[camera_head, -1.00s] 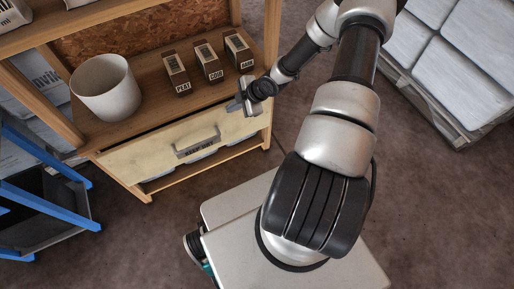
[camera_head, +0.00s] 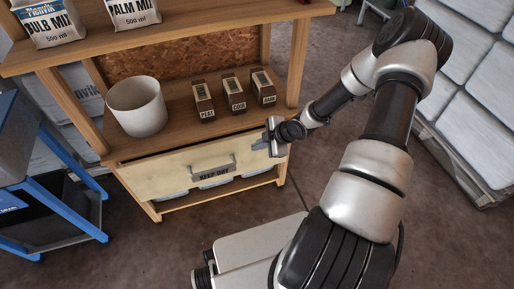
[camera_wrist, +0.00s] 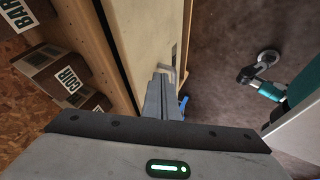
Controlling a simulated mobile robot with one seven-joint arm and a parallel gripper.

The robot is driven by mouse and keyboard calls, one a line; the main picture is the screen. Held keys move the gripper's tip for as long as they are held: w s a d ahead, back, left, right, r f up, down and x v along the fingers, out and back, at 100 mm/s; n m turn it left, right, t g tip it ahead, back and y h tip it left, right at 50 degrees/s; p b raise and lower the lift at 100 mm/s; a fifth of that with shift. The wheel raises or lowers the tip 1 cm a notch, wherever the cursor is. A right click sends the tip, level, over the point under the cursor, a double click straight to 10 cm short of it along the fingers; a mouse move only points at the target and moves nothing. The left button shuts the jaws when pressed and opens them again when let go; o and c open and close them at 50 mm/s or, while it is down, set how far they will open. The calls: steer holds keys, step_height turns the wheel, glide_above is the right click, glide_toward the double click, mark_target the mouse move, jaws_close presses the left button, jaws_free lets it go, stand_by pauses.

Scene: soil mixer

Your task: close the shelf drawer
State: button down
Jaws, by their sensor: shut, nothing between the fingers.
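The shelf drawer has a cream front (camera_head: 165,177) with a grey handle (camera_head: 212,165) and a "KEEP OUT" label below it. A thin dark gap shows between the front's top edge and the wooden shelf board, so the drawer looks slightly open. My gripper (camera_head: 272,146) is at the right end of the drawer front, near its top edge. In the wrist view its fingers (camera_wrist: 160,92) are together and empty, in front of the cream drawer front (camera_wrist: 145,40). I cannot tell whether they touch it.
On the shelf board stand a white pot (camera_head: 138,108) and brown boxes labelled PEAT (camera_head: 203,99), COIR (camera_head: 234,92) and a third (camera_head: 263,88). A blue-framed cart (camera_head: 50,215) stands left. Stacked white bags (camera_head: 465,110) are at right.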

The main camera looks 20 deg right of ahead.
steer(key=p+v, duration=0.3)
steer(key=v, duration=0.5)
steer(key=n+g+h, duration=0.1)
steer(key=n+h, duration=0.4)
steer(key=n, duration=1.4)
glide_toward(147, 163)
steer(key=s+d+r, duration=0.1)
steer(key=s+r, duration=0.2)
steer(key=s, duration=0.3)
steer(key=x, duration=0.3)
steer(key=w+b+x, duration=0.1)
steer(key=x, duration=0.3)
steer(key=w+r+b+x, duration=0.1)
steer(key=x, duration=0.3)
steer(key=shift+w+a+f, duration=0.1)
steer(key=shift+w+f, duration=0.1)
steer(key=shift+w, duration=0.4)
